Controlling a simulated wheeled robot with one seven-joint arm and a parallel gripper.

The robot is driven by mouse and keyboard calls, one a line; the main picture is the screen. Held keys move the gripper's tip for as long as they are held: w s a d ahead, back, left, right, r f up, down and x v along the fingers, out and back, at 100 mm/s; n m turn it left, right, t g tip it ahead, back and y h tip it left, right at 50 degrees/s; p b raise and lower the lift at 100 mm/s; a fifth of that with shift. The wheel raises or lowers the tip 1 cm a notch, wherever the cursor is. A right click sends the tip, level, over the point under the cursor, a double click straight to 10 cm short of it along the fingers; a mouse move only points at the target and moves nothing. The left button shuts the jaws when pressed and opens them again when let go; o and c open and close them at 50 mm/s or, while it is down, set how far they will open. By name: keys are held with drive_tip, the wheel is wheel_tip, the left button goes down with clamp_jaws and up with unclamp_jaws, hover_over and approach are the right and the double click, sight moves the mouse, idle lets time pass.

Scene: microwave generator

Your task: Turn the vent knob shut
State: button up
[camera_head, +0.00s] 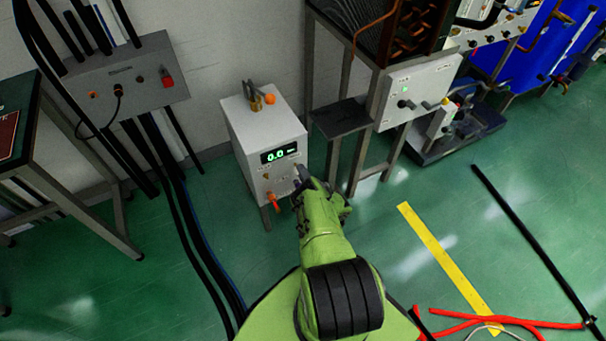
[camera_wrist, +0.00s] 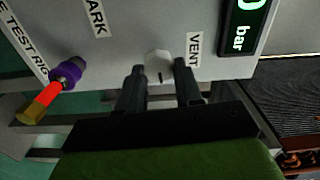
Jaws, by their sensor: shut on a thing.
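The white vent knob (camera_wrist: 158,64) sits on the pale front panel of a box-shaped test rig (camera_head: 262,130), beside the "VENT" label (camera_wrist: 194,49). A dark mark shows on the knob's near side. My gripper (camera_wrist: 160,72) is at the panel with one dark finger on each side of the knob, shut on it. In the head view, my gripper (camera_head: 300,182) reaches the lower right of the rig's front, and my arm hides the knob there. The rig's green display (camera_head: 279,153) reads 0.0, with "bar" visible in the wrist view.
A purple and yellow fitting with a red band (camera_wrist: 64,73) sticks out left of the knob. A metal stand (camera_head: 345,122) is close right of the rig. A grey panel (camera_head: 122,75) and dark cables stand left.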

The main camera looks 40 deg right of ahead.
drive_tip(key=shift+m, duration=0.5)
drive_tip(key=o, duration=1)
drive_tip(key=shift+o, duration=0.2)
